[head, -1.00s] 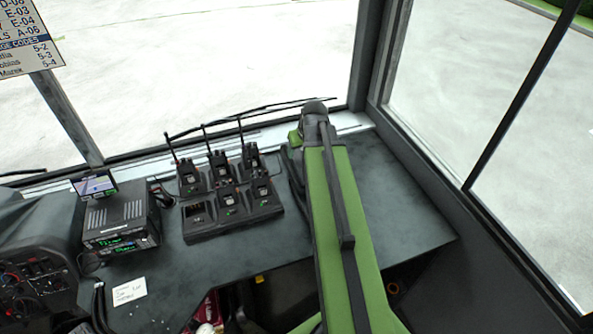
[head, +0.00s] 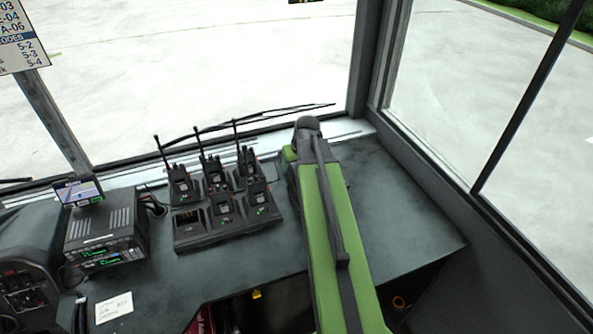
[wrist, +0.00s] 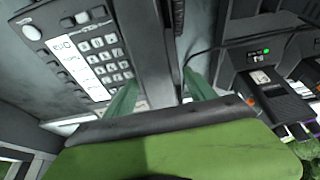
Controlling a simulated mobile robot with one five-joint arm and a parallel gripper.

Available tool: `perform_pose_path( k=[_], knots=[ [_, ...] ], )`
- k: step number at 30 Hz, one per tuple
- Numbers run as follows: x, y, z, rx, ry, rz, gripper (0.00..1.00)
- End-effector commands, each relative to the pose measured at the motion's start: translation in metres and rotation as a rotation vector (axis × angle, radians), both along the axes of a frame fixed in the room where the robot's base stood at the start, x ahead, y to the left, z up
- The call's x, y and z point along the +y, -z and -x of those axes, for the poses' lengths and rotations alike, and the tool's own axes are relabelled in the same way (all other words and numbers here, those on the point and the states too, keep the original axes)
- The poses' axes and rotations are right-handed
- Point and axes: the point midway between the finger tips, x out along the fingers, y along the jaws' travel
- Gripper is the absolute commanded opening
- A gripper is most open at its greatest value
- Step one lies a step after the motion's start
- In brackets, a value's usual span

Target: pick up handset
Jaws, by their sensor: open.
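A dark, long handset (wrist: 148,45) lies beside a grey keypad phone base (wrist: 92,45) in the wrist view. My gripper (wrist: 160,82) is open, with one green fingertip on each side of the handset's lower part in the picture. I cannot tell whether the fingers touch it or how far above it they are. The dark gripper body hides the near end of the handset. In the head view my green arm covers the gripper, and I cannot make out the handset there.
A charger rack (head: 187,244) with several upright handheld radios stands on the dashboard left of my arm. A radio unit (head: 105,230) with a small screen and a paper note (head: 114,307) are further left. The dashboard right of my arm (head: 395,215) is clear, up to the window frame.

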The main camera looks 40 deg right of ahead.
Motion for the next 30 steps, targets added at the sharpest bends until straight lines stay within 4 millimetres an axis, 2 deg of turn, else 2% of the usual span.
perform_pose_path(
  k=[18,30],
  knots=[
    [-0.0029,0.0049,0.0013,0.000,0.004,0.000,0.64],
    [-0.0034,0.0049,0.0015,0.000,0.005,0.000,0.13]
  ],
)
